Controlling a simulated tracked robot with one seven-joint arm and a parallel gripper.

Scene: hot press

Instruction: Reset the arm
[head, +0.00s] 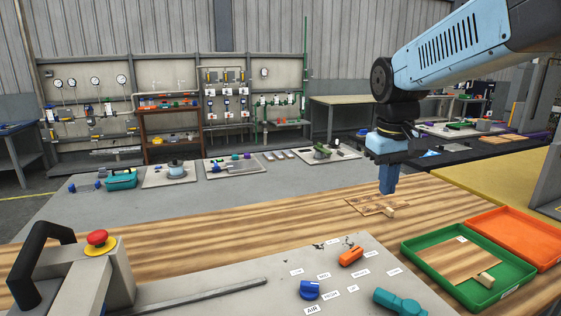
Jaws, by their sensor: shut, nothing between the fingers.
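My arm reaches in from the upper right in the head view. My gripper (387,190) hangs downward over the wooden table (190,240), with its blue fingers closed together and empty. Below and just behind the fingertips lies a flat wooden board with a small block (389,211) at its front edge. Whether the fingertips touch the board cannot be told from this angle.
A red button (97,238) is at left. A green tray (408,243) holding a board and an orange tray (520,229) are at right.

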